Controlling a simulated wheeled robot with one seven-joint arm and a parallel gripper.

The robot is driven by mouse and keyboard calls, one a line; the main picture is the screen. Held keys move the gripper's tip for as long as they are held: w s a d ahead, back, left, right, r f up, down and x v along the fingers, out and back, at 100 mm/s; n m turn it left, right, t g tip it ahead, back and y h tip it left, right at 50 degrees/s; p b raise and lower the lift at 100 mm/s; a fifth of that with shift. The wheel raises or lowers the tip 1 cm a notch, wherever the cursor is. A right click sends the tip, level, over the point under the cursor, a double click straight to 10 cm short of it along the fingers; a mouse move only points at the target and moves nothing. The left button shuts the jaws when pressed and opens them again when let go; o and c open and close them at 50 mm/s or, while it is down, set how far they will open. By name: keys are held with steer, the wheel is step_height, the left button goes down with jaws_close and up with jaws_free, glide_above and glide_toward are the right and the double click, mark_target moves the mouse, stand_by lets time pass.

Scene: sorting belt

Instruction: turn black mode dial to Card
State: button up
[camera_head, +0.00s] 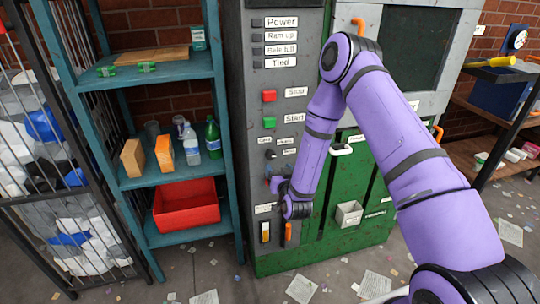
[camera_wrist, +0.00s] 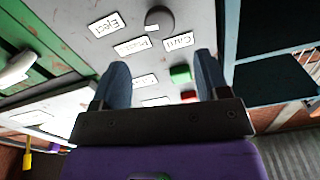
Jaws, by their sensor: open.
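The black mode dial (camera_wrist: 160,18) is a round knob on the grey panel at the top of the wrist view. A small white mark on its lower edge appears to face the Press label (camera_wrist: 135,46). The Card label (camera_wrist: 178,41) is to the right of Press, and the Eject label (camera_wrist: 109,25) is at the left. In the head view the dial (camera_head: 270,154) is small, above my gripper (camera_head: 275,184). My gripper (camera_wrist: 160,68) is open and empty, its two fingers apart from the dial in the picture.
The green Start button (camera_head: 269,122) and red Stop button (camera_head: 269,95) are above the dial. Two switches, one orange (camera_head: 288,232), sit low on the panel. A blue shelf (camera_head: 150,182) with bottles and a red bin (camera_head: 186,205) stands left. A green press door (camera_head: 350,230) is right.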

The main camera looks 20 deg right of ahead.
mark_target(272, 155)
steer(key=w, duration=1)
steer(key=c, duration=0.9)
